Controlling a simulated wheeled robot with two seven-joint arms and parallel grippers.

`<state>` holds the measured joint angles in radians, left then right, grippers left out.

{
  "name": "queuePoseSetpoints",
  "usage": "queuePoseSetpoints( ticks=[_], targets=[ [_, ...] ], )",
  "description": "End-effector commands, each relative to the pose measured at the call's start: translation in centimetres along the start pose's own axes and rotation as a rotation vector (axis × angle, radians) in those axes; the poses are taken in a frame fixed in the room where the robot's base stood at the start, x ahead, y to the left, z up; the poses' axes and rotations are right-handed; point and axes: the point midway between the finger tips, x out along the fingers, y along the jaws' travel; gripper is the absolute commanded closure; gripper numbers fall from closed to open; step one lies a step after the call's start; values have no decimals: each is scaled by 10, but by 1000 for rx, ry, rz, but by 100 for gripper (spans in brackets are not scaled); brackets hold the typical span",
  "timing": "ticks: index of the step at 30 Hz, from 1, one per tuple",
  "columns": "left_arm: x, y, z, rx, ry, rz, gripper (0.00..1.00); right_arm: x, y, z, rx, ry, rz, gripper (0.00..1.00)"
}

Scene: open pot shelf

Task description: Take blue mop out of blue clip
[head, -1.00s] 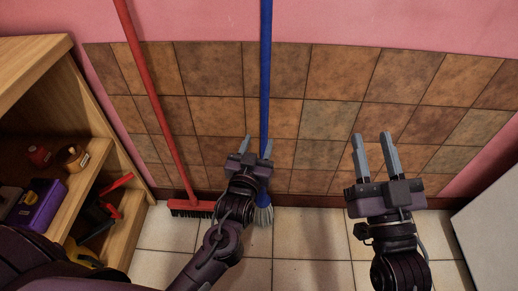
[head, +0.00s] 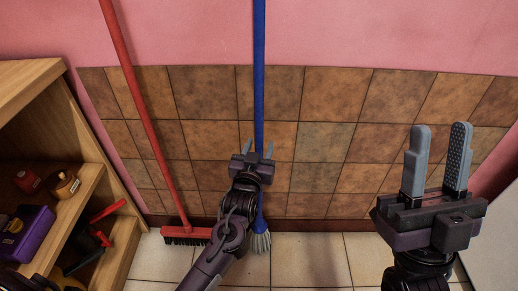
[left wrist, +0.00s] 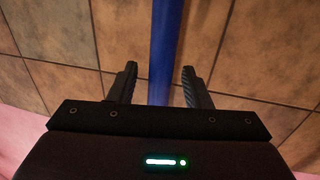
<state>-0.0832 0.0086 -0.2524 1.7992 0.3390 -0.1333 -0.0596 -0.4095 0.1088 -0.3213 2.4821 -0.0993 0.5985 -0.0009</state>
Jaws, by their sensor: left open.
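The blue mop (head: 259,80) stands upright against the tiled wall, its grey-white head on the floor. My left gripper (head: 259,149) is open, with its fingers on either side of the blue handle in the head view. In the left wrist view the handle (left wrist: 165,50) runs between the two open fingers (left wrist: 159,85), with gaps on both sides. Contact cannot be seen. My right gripper (head: 438,160) is open and empty at the right, well away from the mop. The blue clip is not visible in these frames.
A red broom (head: 147,110) leans on the wall left of the mop. A wooden shelf (head: 95,170) at the left holds a purple box (head: 28,235) and small pots. Open tiled floor (head: 315,262) lies right of the mop.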

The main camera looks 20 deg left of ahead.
Motion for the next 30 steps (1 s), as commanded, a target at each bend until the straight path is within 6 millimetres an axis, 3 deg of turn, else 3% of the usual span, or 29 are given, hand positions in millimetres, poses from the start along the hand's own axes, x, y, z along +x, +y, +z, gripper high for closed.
queuePoseSetpoints(
  ticks=[8,18,22,23,28,30],
  targets=[
    [1,0,0,0,0,0,56,0,0,-2,0,10,0,64],
    [0,0,0,0,0,0,99,0,0,-2,-1,9,0,64],
    [0,0,0,0,0,0,100,0,0,-2,-1,9,0,64],
    [0,0,0,0,0,0,77,0,0,-2,-1,9,0,64],
    [0,0,0,0,0,0,55,0,0,-2,-1,8,0,64],
    [0,0,0,0,0,0,54,0,0,-2,-1,8,0,64]
  ],
)
